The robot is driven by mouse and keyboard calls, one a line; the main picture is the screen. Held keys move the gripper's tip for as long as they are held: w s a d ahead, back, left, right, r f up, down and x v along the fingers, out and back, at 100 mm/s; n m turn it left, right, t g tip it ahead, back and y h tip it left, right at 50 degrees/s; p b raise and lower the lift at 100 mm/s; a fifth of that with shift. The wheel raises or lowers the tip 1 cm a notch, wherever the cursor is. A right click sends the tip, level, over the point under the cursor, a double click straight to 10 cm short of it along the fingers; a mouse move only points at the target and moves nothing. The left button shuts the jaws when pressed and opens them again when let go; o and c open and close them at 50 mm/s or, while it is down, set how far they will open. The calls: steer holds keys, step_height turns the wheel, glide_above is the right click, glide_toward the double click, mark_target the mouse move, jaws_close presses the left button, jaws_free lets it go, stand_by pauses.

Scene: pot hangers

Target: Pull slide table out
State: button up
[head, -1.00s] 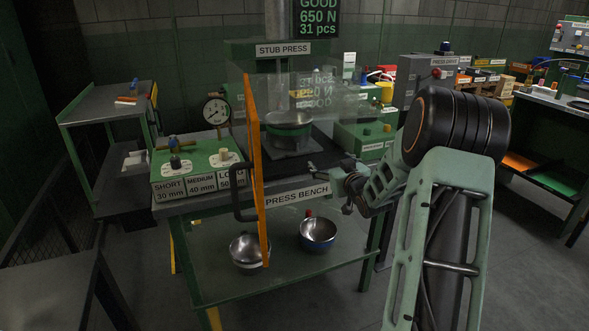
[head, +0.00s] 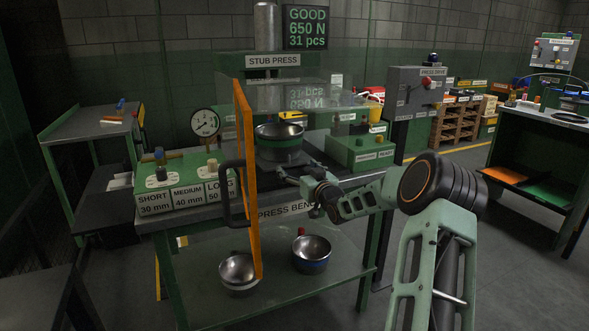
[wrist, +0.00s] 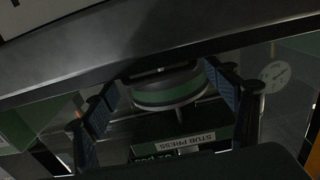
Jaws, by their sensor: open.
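The slide table (head: 280,180) is a dark plate at the stub press on the press bench. A metal pot with a green band (head: 280,146) stands on it. My gripper (head: 283,178) is at the front of the plate, just below the pot in the head view. In the wrist view, the fingers of my gripper (wrist: 160,100) are apart, with blue pads either side of the green-banded pot (wrist: 168,90). A dark bar (wrist: 158,71) shows between them by the plate's edge. I cannot tell whether the fingers touch anything.
An orange-framed guard door (head: 247,170) with a black handle (head: 229,195) stands open left of my gripper. A clear panel (head: 290,95) is above the pot. Green control boxes flank the press (head: 185,180). Two pots (head: 311,253) lie on the lower shelf.

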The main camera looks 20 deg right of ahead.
steer(key=shift+w, duration=1.25)
